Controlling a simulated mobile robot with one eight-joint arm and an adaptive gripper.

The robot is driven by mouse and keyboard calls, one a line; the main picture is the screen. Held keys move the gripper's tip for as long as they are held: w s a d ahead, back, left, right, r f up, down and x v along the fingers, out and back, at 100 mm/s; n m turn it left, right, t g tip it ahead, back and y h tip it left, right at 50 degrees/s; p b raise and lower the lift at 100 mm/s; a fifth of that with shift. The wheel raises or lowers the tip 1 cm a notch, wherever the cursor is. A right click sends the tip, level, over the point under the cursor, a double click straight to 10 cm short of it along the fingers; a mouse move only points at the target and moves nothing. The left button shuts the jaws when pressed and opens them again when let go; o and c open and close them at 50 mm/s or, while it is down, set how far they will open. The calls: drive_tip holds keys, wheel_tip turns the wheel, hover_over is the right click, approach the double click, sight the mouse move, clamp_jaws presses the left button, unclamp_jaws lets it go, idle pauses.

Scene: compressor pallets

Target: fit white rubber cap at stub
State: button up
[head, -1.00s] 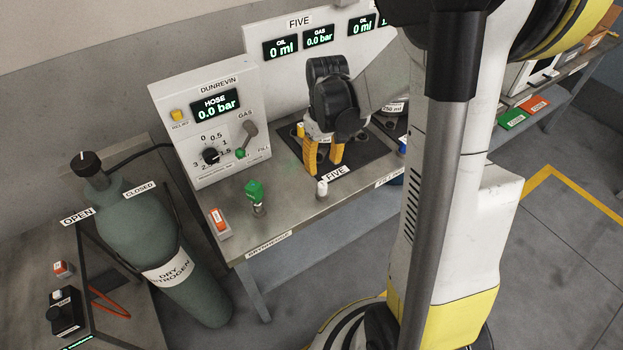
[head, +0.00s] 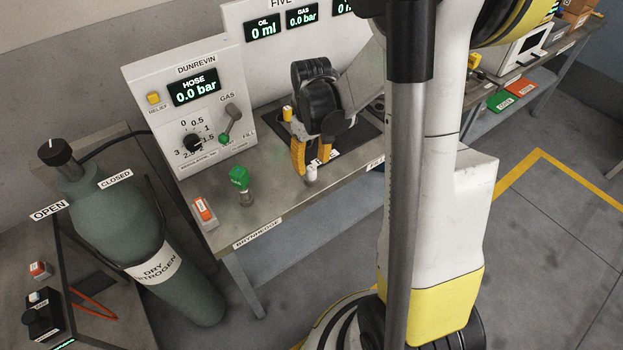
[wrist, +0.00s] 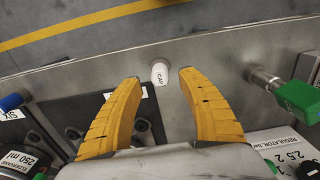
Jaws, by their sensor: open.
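The white rubber cap (head: 311,174) stands upright near the front edge of the steel bench, in front of the label FIVE. In the wrist view the cap (wrist: 160,73), marked CAP, shows between and just beyond my fingertips. My gripper (head: 309,166) is open and empty, its yellow fingers pointing down close behind the cap. The wrist view shows my gripper (wrist: 160,78) with one finger on each side of the cap's line, apart from it. I cannot pick out the stub for certain; my gripper and wrist hide part of the dark mat.
A green-topped fitting (head: 240,183) stands left of the cap, with an orange-labelled block (head: 204,211) beyond it. The Dunrevin panel (head: 191,120) stands behind. A yellow-topped post (head: 287,114) is close behind my fingers. A blue-ended part (wrist: 12,102) lies left in the wrist view.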

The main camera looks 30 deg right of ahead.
sight(312, 168)
wheel_tip(312, 168, down, 2)
drive_tip(key=shift+f+b, duration=0.2)
drive_tip(key=shift+b, duration=0.45)
idle(0.8)
clamp_jaws()
drive_tip(key=shift+r, duration=0.15)
drive_tip(key=shift+r+p, duration=2.1)
drive_tip(key=shift+r, duration=0.85)
